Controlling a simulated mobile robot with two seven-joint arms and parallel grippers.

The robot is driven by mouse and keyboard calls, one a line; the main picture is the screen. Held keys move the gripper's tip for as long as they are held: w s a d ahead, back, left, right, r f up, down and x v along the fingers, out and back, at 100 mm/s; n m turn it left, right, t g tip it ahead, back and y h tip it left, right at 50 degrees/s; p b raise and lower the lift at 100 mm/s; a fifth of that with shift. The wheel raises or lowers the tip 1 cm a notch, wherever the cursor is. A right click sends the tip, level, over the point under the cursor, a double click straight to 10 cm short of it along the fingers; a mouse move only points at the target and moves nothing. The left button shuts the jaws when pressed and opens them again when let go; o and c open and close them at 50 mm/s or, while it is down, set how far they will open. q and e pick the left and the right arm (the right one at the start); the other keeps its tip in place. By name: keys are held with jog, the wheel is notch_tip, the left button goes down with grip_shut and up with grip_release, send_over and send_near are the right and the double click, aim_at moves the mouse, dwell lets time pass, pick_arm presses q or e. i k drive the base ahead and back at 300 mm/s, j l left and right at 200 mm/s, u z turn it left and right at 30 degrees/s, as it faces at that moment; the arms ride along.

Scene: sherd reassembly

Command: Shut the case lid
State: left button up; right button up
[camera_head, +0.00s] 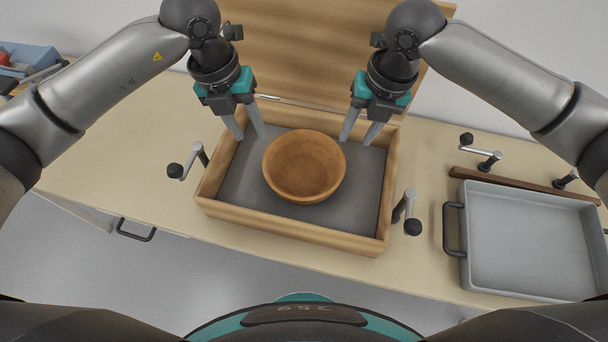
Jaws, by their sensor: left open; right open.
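The wooden case (290,236) sits on the bench with its grey-lined inside showing. Its wooden lid (300,45) stands raised at the back, so the case is open. A brown wooden-looking bowl (304,167) rests inside the case, near the middle. My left gripper (250,134) is open and empty over the back left part of the case, left of the bowl. My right gripper (360,139) is open and empty over the back right part, right of the bowl. Both grippers are in front of the lid. The arms hide parts of the lid's sides.
A grey tray (535,290) with a black handle stands on the bench at the right, by a dark brown strip (520,184). Crank-like clamps (190,162) stand by the case, another at its right (407,212). A blue bin (30,57) is at far left.

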aim_at(309, 51)
jog(key=k, duration=1.5)
